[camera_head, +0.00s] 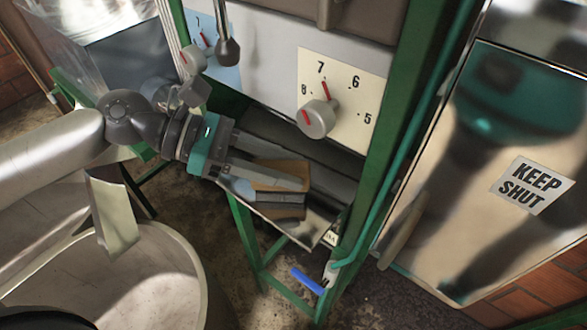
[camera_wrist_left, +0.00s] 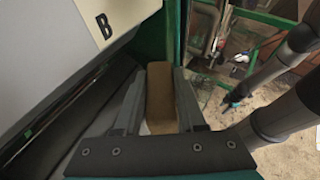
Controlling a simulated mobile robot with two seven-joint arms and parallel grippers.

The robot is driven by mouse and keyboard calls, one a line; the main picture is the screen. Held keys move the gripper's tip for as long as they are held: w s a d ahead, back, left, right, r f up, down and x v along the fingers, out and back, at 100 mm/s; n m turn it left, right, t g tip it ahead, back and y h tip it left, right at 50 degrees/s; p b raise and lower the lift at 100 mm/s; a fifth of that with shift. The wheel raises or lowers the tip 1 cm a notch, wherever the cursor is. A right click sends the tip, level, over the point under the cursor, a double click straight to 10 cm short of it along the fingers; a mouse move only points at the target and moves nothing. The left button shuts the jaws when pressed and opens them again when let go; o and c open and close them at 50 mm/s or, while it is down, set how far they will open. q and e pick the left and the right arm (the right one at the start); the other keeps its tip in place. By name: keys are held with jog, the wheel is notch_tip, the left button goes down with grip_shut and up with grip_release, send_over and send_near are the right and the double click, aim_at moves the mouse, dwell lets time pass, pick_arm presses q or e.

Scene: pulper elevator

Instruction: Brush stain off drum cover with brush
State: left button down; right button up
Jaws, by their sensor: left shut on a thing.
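My left gripper (camera_head: 300,193) is shut on a brush with a brown wooden body (camera_head: 278,173). It holds the brush over a narrow sloping metal tray or ledge below the dial panel. In the left wrist view the brown brush block (camera_wrist_left: 160,95) sits between the two fingers; its bristles are not clearly seen. I cannot tell for sure which surface is the drum cover, and no stain shows clearly.
A cream plate (camera_head: 345,90) with a numbered dial knob (camera_head: 316,118) stands just above the brush. A green frame post (camera_head: 395,90) rises to its right. Further right is a shiny panel with a "KEEP SHUT" sign (camera_head: 532,186). A large round metal vessel (camera_head: 150,285) is at lower left.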

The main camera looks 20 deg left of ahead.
pick_arm(q)
jog(key=shift+w+a+f, duration=0.1)
jog(key=shift+w+a, duration=0.2)
jog(key=shift+a, duration=0.55)
jog(key=shift+w+a+f, duration=0.1)
jog(key=shift+w+a, duration=0.2)
jog(key=shift+a, duration=0.5)
jog(key=shift+a, duration=0.1)
jog(key=shift+w+a+r, duration=0.1)
jog(key=shift+w+a, duration=0.2)
jog(key=shift+a, duration=0.3)
jog(key=shift+w+a, duration=0.25)
jog(key=shift+a, duration=0.35)
jog(key=shift+s+a+r, duration=0.3)
jog(key=shift+s+r, duration=0.25)
jog(key=shift+r, duration=0.1)
jog(key=shift+s+r, duration=0.4)
jog(key=shift+r, duration=0.1)
jog(key=s+a, duration=0.2)
jog(key=s, duration=0.5)
jog(key=s+a, duration=0.3)
jog(key=s, duration=0.3)
jog(key=shift+s+a+r, duration=0.25)
jog(key=shift+s+a, duration=0.1)
